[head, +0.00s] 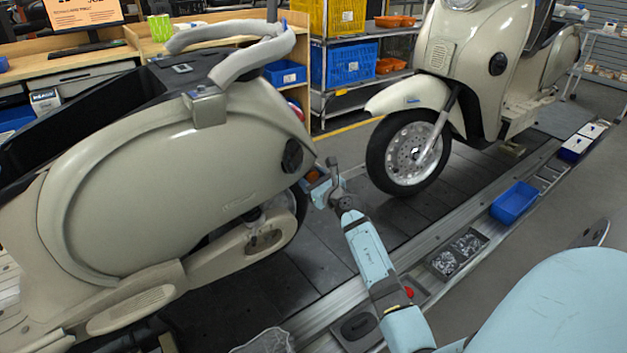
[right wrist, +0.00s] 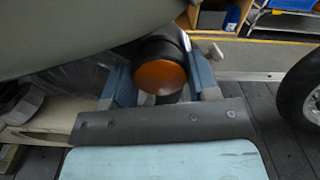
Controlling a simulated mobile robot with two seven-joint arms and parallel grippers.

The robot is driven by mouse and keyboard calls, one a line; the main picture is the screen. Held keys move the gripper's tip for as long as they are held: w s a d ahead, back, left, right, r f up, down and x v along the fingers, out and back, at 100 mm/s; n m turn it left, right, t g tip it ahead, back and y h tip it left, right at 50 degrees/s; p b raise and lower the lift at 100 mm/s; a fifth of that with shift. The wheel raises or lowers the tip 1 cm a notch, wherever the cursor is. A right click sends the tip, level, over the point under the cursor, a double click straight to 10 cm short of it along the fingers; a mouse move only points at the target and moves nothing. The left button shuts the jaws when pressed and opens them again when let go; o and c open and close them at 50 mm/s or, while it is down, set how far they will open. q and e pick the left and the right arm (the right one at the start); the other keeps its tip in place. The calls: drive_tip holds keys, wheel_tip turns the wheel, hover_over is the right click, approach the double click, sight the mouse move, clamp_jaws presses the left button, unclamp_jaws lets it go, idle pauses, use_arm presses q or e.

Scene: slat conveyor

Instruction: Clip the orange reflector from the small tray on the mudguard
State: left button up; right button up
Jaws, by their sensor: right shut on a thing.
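My right gripper (head: 318,188) is at the tail of the near cream scooter (head: 170,180). In the right wrist view, its two blue-grey fingers (right wrist: 160,82) stand on either side of the orange reflector (right wrist: 161,77), shut on it. The reflector shows as a round orange face against a dark rounded part, which looks like the mudguard (right wrist: 160,48). I cannot tell whether the two touch. In the head view a bit of orange (head: 314,175) shows by the fingers. My left gripper is not in view.
A second cream scooter (head: 480,60) stands behind on the slat conveyor. Along the conveyor's edge are dark parts trays (head: 440,262) and a blue bin (head: 514,203). Workbenches and a shelf with yellow and blue crates (head: 345,64) stand at the back. Slats between the scooters are clear.

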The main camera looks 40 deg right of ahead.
drive_tip(key=shift+w, duration=0.1)
idle(0.6)
drive_tip(key=o, duration=1)
use_arm(q)
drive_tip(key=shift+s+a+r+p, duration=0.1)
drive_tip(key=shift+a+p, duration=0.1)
drive_tip(key=shift+p, duration=0.75)
use_arm(e)
drive_tip(key=s, duration=0.4)
drive_tip(key=s+a, duration=0.1)
drive_tip(key=s, duration=0.8)
drive_tip(key=shift+s+a, duration=0.25)
drive_tip(key=shift+s, duration=0.1)
drive_tip(key=shift+a, duration=0.1)
